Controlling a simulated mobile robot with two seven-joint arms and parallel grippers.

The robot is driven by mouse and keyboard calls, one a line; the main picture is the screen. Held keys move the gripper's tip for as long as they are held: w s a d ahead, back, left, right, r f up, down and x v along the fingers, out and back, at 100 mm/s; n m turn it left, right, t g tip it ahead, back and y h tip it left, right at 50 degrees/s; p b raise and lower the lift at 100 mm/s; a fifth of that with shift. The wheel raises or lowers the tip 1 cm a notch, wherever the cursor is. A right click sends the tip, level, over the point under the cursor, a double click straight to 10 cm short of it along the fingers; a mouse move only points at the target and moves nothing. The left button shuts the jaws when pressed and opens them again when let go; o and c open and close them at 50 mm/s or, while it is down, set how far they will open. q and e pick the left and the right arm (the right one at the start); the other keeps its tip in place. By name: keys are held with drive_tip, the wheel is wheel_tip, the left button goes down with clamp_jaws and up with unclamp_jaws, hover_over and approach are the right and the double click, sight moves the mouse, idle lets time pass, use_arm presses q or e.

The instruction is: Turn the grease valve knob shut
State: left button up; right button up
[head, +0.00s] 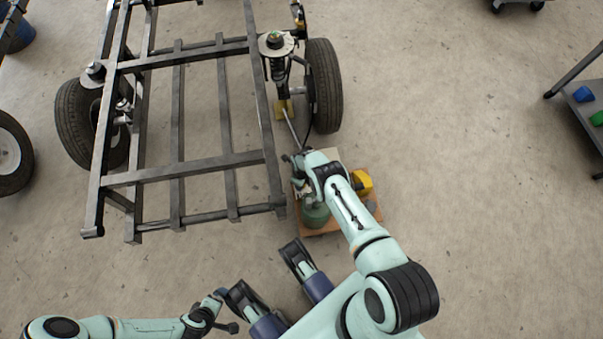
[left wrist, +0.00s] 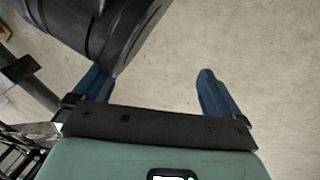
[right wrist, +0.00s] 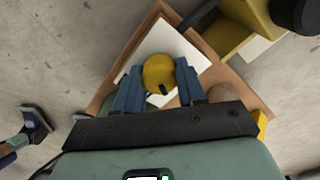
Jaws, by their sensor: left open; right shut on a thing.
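The grease valve knob is a round yellow knob (right wrist: 158,66) with a dark mark on its near side, seen in the right wrist view. My right gripper (right wrist: 159,84) is shut on it, one blue finger on each side. In the head view my right arm hides the knob, and the right gripper (head: 301,170) is over the board beside the frame's corner. My left gripper (left wrist: 152,86) is open and empty, with bare floor between its fingers. In the head view it is low, left of centre (head: 222,310).
A wooden board (head: 338,229) bears a green canister (head: 315,216), a yellow container (head: 362,182) and a white sheet (right wrist: 150,50). A dark steel chassis (head: 190,162) with a wheel (head: 324,87) stands beside it. A cart (head: 585,110) is at right. Floor between is clear.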

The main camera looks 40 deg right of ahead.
drive_tip(key=o, duration=1.1)
drive_tip(key=shift+c, duration=0.2)
drive_tip(key=shift+r, duration=0.35)
wheel_tip(320, 180, up, 2)
drive_tip(key=shift+r+p, duration=0.15)
drive_tip(key=shift+p, duration=0.7)
wheel_tip(320, 180, up, 2)
drive_tip(key=shift+r+p, duration=0.2)
drive_tip(key=shift+p, duration=0.35)
use_arm(q)
drive_tip(key=s+d+r+h+p, duration=0.1)
drive_tip(key=s+d+r+p, duration=0.1)
drive_tip(key=r, duration=0.5)
drive_tip(key=shift+s+d+r+m+g+p, duration=0.15)
drive_tip(key=shift+s+d+m+g+p, duration=0.35)
drive_tip(key=shift+d, duration=0.35)
use_arm(e)
wheel_tip(320, 180, up, 8)
